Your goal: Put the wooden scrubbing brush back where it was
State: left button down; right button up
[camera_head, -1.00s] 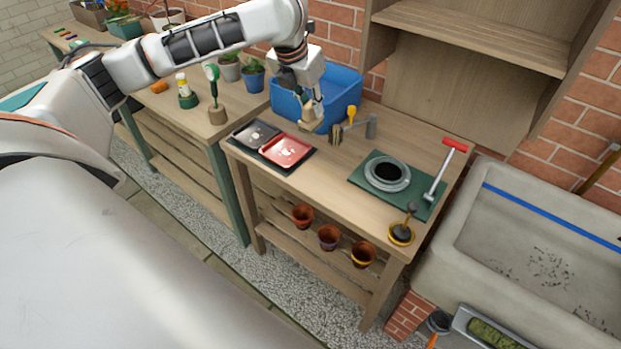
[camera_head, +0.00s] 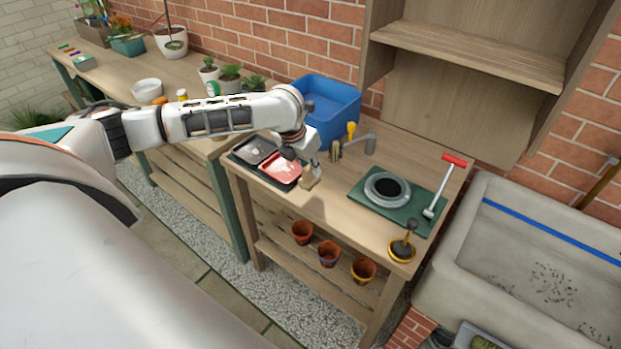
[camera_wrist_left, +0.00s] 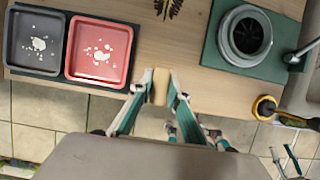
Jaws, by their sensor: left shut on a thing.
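The wooden scrubbing brush (camera_wrist_left: 160,87) is a pale wooden block between the fingertips of my left gripper (camera_wrist_left: 160,84) in the wrist view. In the head view my left gripper (camera_head: 311,170) is shut on it near the front edge of the workbench, just right of the red tray (camera_head: 281,167). How far the brush is above the bench top is hard to tell. Much of the brush is hidden by the fingers. My right gripper does not show clearly in either view.
A dark tray (camera_head: 255,150) lies left of the red one. A blue tub (camera_head: 340,112) stands behind. A green mat (camera_head: 362,194) with a grey ring (camera_head: 370,190) and a red-handled tool (camera_head: 440,185) lie right. Bare bench lies between gripper and mat. Terracotta pots (camera_head: 328,254) sit below.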

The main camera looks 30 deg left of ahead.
aim_at(310, 178)
pick_arm(q)
notch_tip(310, 178, down, 4)
jog(key=shift+f, duration=0.2)
jog(key=c, duration=1.9)
grip_release()
jog(key=v, duration=1.2)
jog(key=shift+d, duration=0.15)
